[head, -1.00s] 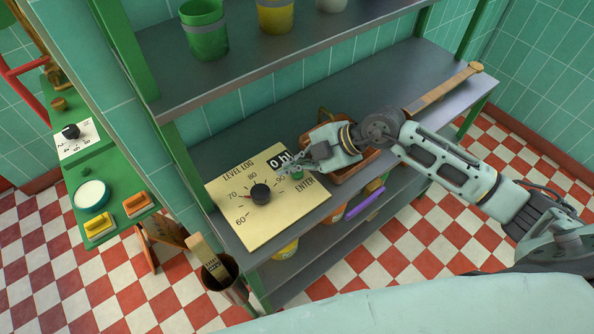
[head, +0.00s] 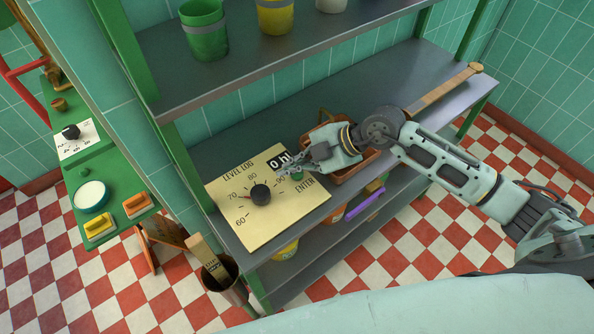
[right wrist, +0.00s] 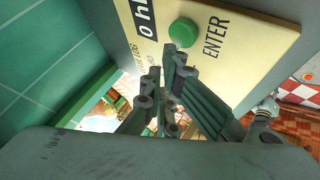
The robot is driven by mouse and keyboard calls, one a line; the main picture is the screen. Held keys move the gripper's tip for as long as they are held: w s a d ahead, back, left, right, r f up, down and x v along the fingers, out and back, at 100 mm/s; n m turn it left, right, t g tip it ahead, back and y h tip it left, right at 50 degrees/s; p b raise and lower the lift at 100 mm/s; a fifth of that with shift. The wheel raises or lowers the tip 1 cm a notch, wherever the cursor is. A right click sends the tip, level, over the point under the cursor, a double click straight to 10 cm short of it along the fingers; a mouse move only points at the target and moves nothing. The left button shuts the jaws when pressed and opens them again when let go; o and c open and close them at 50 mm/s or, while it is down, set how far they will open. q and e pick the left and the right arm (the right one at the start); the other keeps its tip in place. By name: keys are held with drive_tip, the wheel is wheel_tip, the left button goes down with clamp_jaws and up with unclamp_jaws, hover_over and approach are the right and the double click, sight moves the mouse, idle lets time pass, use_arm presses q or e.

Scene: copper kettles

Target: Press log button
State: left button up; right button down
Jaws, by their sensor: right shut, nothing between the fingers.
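The cream level log panel (head: 247,228) lies on the shelf unit's middle shelf. It has a black dial (head: 260,194), a small black display (head: 279,160) and the word ENTER. A round green button (right wrist: 183,32) sits beside ENTER in the right wrist view; in the head view my right gripper partly covers it. My right gripper (head: 284,169) is shut and empty over the panel's right part, by the display and button. In the right wrist view its fingertips (right wrist: 166,62) show just below the button in the picture; contact cannot be told. My left gripper is not in view.
A brown basket (head: 345,172) stands on the same shelf behind my right gripper. Green (head: 205,34) and yellow (head: 275,15) containers stand on the shelf above. A green counter (head: 100,185) with controls is at the left. A bin (head: 222,281) stands at the unit's front left.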

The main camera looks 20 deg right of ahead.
drive_tip(key=shift+f, duration=0.1)
drive_tip(key=shift+f, duration=0.3)
drive_tip(key=shift+f, duration=0.6)
idle(0.6)
drive_tip(key=shift+r, duration=0.1)
drive_tip(key=shift+r+p, duration=0.9)
drive_tip(key=shift+p, duration=0.15)
wheel_tip(320, 180, up, 5)
drive_tip(key=p, duration=0.5)
